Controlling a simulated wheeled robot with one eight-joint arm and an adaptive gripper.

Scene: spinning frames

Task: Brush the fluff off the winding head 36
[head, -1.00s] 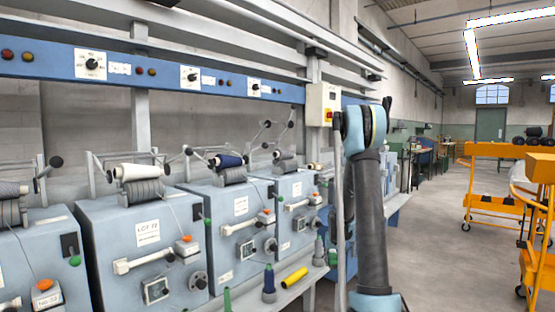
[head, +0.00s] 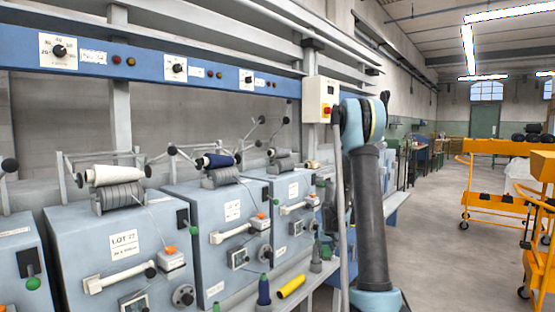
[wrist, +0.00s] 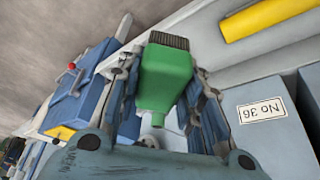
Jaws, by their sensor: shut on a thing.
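My gripper (wrist: 168,105) is shut on a green brush (wrist: 165,75) with short dark bristles, seen in the wrist view. The bristles point away from my wrist, toward the top of that view. In the head view, winding heads stand in a row on the left; I cannot read there which one is number 36. My gripper is not clearly visible in the head view. No fluff can be made out.
A yellow tube (head: 291,286) and a dark blue cone (head: 264,289) lie and stand on the front ledge. Thread packages, such as the white one (head: 113,175), sit on top of the heads. Orange trolleys (head: 500,192) stand at right. The aisle floor (head: 432,235) is clear.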

